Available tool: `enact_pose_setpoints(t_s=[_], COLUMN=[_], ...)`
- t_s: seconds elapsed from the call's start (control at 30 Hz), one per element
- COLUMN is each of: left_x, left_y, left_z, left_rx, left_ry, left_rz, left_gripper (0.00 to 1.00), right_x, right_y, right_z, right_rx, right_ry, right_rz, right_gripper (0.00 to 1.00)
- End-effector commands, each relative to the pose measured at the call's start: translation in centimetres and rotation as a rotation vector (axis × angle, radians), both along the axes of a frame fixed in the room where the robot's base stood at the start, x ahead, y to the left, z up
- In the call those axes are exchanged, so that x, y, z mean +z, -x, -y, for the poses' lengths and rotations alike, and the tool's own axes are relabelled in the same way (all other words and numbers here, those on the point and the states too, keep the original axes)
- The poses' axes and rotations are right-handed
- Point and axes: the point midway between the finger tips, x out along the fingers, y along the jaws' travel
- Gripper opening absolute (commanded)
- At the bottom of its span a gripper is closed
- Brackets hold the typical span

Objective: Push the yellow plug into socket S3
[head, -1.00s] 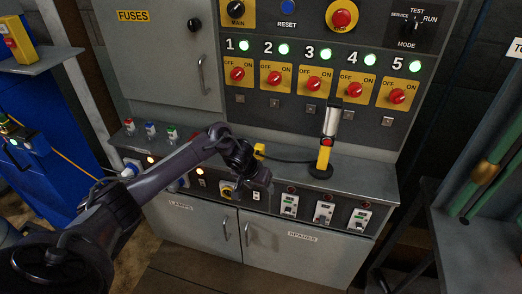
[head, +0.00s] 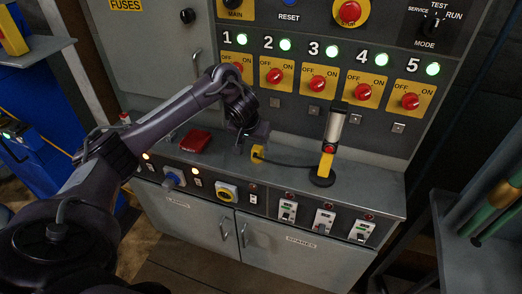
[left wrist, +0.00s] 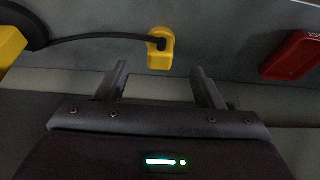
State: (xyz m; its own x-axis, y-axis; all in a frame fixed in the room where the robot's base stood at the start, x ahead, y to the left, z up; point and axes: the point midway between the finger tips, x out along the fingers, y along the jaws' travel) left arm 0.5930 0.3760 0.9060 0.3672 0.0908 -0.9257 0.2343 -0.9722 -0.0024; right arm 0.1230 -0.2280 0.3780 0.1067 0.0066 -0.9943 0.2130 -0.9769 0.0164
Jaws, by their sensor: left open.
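My left gripper (head: 253,134) is just above and beside the plug, over the ledge. In the left wrist view the plug (left wrist: 160,52) sits just past the tips of my open, empty fingers (left wrist: 159,70), roughly centred between them. A blue socket fitting (head: 173,178) and a yellow-framed round fitting (head: 227,192) are on the front strip below the ledge. I cannot read an S3 label. My right gripper is out of view.
A red box (head: 194,141) lies on the ledge left of the plug; it also shows in the left wrist view (left wrist: 291,55). Red rotary switches (head: 317,84) line the upright panel behind. Several breaker fittings (head: 287,211) are at the right of the front strip. The ledge right of the lamp is clear.

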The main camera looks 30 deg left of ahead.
Motion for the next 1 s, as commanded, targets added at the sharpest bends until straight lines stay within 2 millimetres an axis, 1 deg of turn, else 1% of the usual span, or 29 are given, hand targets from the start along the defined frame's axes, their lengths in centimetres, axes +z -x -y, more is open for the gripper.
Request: enact_pose_setpoints(t_s=[0.17,0.3,0.43,0.63,0.77,1.0], left_x=[-0.1,-1.1,-2.3,-2.4,-2.7,-5.6], left_y=[0.0,-0.4,-1.0,-1.1,-1.2,-3.0], left_z=[0.0,0.0,-0.2,-0.2,-0.3,-0.7], left_rx=[0.0,0.0,0.0,-0.001,0.0,0.001], left_ry=[0.001,0.003,0.002,0.002,0.002,0.003], left_rz=[0.0,-0.001,0.0,0.001,0.001,0.0], left_gripper=[0.61,0.61,0.61,0.61,0.61,0.61], right_x=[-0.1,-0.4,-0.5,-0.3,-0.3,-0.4], right_y=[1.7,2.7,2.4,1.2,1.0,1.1], right_z=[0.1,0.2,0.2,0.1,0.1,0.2], right_rx=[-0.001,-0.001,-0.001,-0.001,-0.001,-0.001], right_ry=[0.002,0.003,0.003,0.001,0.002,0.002], right_rz=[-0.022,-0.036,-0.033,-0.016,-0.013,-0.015], right_gripper=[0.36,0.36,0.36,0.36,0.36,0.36])
